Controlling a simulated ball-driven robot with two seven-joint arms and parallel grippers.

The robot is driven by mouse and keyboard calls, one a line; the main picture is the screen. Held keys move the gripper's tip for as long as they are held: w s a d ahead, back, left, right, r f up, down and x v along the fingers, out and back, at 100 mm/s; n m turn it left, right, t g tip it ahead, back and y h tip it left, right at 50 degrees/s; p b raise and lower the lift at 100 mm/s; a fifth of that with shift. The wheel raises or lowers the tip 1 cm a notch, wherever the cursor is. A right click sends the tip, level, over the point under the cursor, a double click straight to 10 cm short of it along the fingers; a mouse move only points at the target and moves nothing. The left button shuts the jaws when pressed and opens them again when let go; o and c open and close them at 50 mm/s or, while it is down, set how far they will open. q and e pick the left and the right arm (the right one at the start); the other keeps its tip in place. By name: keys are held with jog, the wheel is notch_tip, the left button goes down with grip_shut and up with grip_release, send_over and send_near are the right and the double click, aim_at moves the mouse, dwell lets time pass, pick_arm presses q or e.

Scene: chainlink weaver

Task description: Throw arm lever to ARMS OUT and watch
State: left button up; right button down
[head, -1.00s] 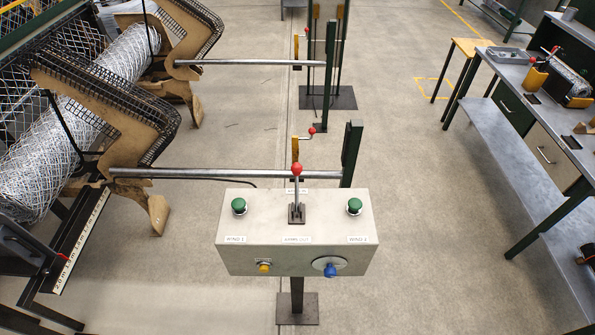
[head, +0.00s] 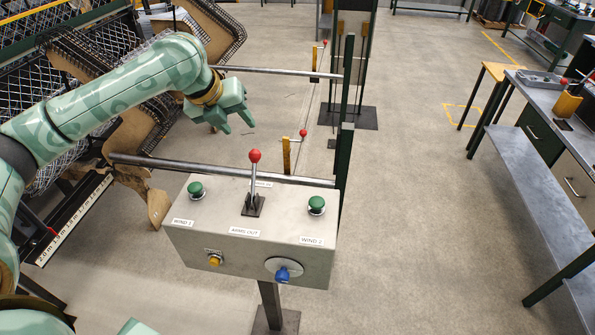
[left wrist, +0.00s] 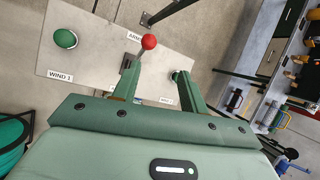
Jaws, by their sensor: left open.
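The arm lever (head: 253,178), a metal rod with a red knob, stands roughly upright in a slotted plate on the grey control box (head: 190,235). The ARMS OUT label (head: 245,232) is on the near side of the lever; another label behind it is partly hidden. My left gripper (head: 238,126) is open and empty, above and beyond the box, a little left of the knob. In the left wrist view, the red knob (left wrist: 149,41) shows just past the open fingers (left wrist: 160,78), apart from them. My right gripper is not in view.
Green buttons, WIND 1 (head: 196,190) and WIND 2 (head: 317,204), flank the lever. A yellow button (head: 215,260) and blue knob (head: 283,273) are on the front face. A horizontal metal bar (head: 225,172) runs behind the box. Floor to the right is clear up to a workbench (head: 535,180).

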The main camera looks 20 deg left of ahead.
aim_at(253, 162)
pick_arm(q)
jog(key=w+f+m+b, duration=0.1)
jog(key=f, duration=0.4)
jog(key=w+f+m+b, duration=0.1)
jog(key=w+f, duration=0.1)
jog(key=f, duration=0.3)
jog(key=w+f+m+g+b, duration=0.1)
jog(key=f+m, duration=0.1)
jog(key=f, duration=0.3)
jog(key=shift+w, duration=0.15)
jog(key=shift+w+f, duration=0.2)
jog(key=shift+f, duration=0.25)
jog(key=c, duration=0.9)
grip_shut()
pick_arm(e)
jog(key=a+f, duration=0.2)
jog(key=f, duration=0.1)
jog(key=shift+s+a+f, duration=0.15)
